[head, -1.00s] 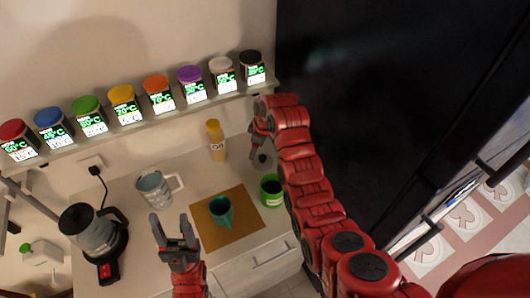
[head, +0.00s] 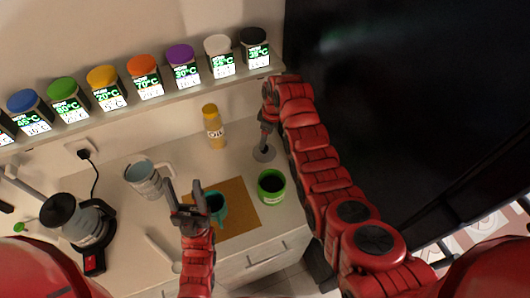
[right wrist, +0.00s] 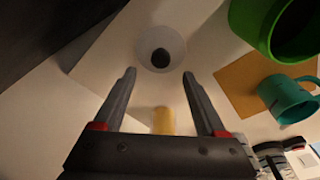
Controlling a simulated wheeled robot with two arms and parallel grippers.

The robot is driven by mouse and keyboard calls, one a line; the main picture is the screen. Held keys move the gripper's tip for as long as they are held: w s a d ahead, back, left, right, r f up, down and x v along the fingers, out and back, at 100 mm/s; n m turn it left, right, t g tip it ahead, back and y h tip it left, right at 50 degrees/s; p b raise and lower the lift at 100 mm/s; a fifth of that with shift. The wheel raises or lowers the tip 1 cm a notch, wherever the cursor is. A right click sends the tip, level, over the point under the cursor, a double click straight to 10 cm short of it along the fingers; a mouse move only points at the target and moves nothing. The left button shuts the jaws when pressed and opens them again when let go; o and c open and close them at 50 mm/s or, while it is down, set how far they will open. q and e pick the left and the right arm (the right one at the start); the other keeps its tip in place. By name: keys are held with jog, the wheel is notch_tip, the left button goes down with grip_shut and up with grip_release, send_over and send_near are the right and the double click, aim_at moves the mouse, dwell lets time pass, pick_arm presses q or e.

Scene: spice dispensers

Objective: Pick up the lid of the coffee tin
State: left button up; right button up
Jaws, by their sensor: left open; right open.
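The lid is a pale translucent disc with a dark knob (head: 264,154), lying flat on the counter behind the open green tin (head: 271,188). My right gripper (head: 265,143) points down above the lid, partly hiding it in the head view. In the right wrist view, the lid (right wrist: 148,55) lies just beyond the open fingertips (right wrist: 159,74), its knob roughly centred between them. The gap between fingers and knob is hard to judge. The green tin also shows at upper right there (right wrist: 262,22). My left gripper (head: 184,188) is open and empty, between the white mug and the teal cup.
A teal cup (head: 217,210) stands on a brown mat (head: 240,194). A yellow-capped oil bottle (head: 215,130) is behind, a white mug (head: 143,180) and kettle (head: 85,222) at left. Spice dispensers line a shelf (head: 165,104) above. A dark tall cabinet (head: 400,100) bounds the right.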

aim_at(264, 151)
jog(key=shift+s+a+f, duration=0.15)
jog(key=shift+a+f, duration=0.1)
jog(key=shift+f, duration=0.3)
jog(key=f+b, duration=0.2)
jog(key=f, duration=0.3)
jog(key=shift+w, duration=0.2)
jog(key=shift+a+r, duration=0.1)
grip_shut()
